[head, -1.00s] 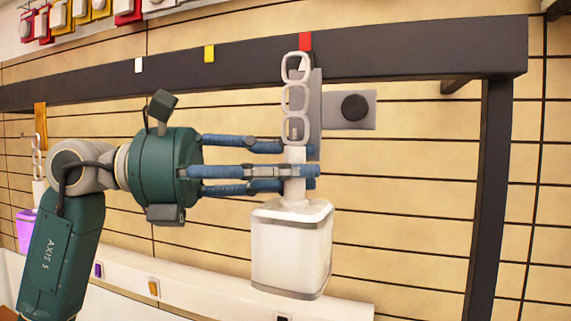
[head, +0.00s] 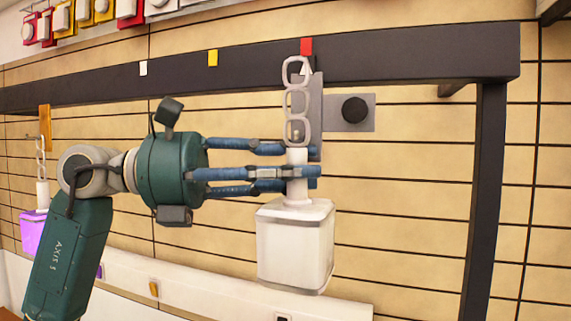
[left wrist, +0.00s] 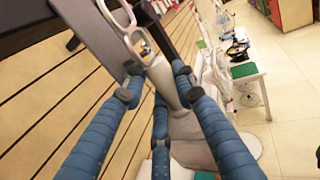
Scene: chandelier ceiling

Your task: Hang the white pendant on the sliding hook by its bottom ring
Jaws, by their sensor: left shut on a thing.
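The white pendant (head: 295,245) has a box-shaped body, a narrow neck and a chain of three pale rings above it. My left gripper (head: 300,172) is shut on the neck and holds the pendant upright. The bottom ring (head: 307,132) lies in front of the sliding hook's grey plate (head: 332,112), which has a black knob and sits on the dark beam. A small metallic tip shows inside the bottom ring; I cannot tell whether it passes through. In the left wrist view the neck (left wrist: 163,80) is between the fingers. My right gripper is out of view.
The dark beam (head: 415,60) runs across the top, with a post (head: 486,190) at the right. White, yellow and red markers sit along it. A purple pendant (head: 32,233) hangs at the far left. The slatted wall right of the pendant is clear.

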